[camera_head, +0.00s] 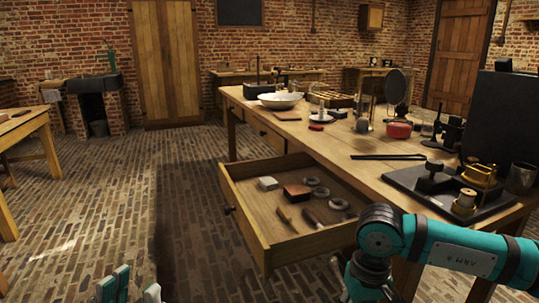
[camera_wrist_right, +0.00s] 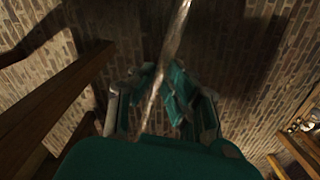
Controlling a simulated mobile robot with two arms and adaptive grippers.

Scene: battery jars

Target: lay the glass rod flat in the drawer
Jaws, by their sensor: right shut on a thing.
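The drawer (camera_head: 243,213) is pulled out from the long workbench and its inside shows. In the right wrist view, the glass rod (camera_wrist_right: 176,45) is a long pale, shiny stick. My right gripper (camera_wrist_right: 164,92) is shut on it, and the rod slants up past the fingers over the brick floor. In the head view the right forearm hangs in front of the bench, and that gripper and the rod do not show. My left gripper (camera_head: 135,288) is at the lower left edge, its fingertips apart with nothing seen between them, over the floor left of the drawer.
The drawer holds a white block (camera_head: 267,183), a reddish box (camera_head: 297,192), several dark rings (camera_head: 321,192) and handled tools (camera_head: 311,217). Its front left floor is bare. The bench (camera_head: 340,150) carries a white bowl (camera_head: 279,101) and a dark instrument board (camera_head: 410,183).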

